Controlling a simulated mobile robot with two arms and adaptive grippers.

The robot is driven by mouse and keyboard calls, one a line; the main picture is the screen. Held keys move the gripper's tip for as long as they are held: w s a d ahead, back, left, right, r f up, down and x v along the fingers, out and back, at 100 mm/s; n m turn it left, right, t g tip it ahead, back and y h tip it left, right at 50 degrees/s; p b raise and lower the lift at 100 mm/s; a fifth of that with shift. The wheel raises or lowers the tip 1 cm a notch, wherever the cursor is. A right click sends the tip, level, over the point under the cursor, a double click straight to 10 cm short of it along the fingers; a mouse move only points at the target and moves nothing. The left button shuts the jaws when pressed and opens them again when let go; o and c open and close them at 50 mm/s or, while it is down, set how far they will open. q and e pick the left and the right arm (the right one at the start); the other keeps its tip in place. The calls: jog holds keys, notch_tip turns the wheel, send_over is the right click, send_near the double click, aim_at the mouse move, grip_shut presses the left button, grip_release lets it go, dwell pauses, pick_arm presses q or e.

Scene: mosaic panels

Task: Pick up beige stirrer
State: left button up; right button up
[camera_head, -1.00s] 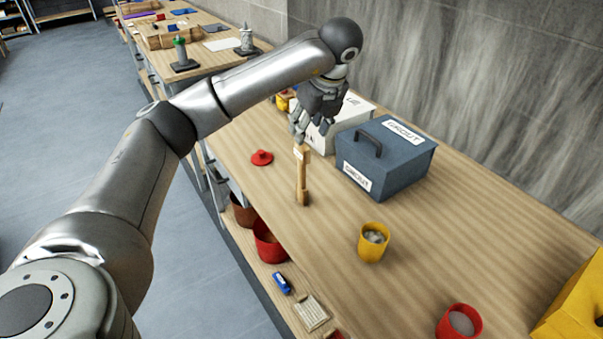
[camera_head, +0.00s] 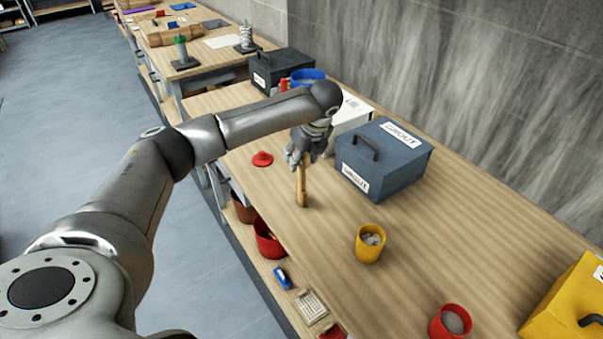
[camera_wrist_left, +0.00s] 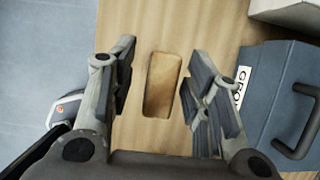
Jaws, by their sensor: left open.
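The beige stirrer (camera_head: 302,186) is a wooden stick that stands upright on the workbench, left of the grey-blue grout box. Its top is hidden by my left gripper in the head view. My left gripper (camera_head: 304,162) is open and comes down over the stirrer's upper part. In the left wrist view the stirrer's end (camera_wrist_left: 162,85) shows between the two open fingers of the left gripper (camera_wrist_left: 157,88), with a gap on each side. My right gripper is in neither view.
The grout box (camera_head: 385,160) with a handle stands close to the right of the stirrer. A red lid (camera_head: 262,159) lies to its left. A yellow cup (camera_head: 369,243) and a red cup (camera_head: 450,323) stand nearer. A white box (camera_head: 350,114) stands behind the gripper.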

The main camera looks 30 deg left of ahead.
pick_arm(q)
jog(key=shift+c, duration=0.4)
grip_shut()
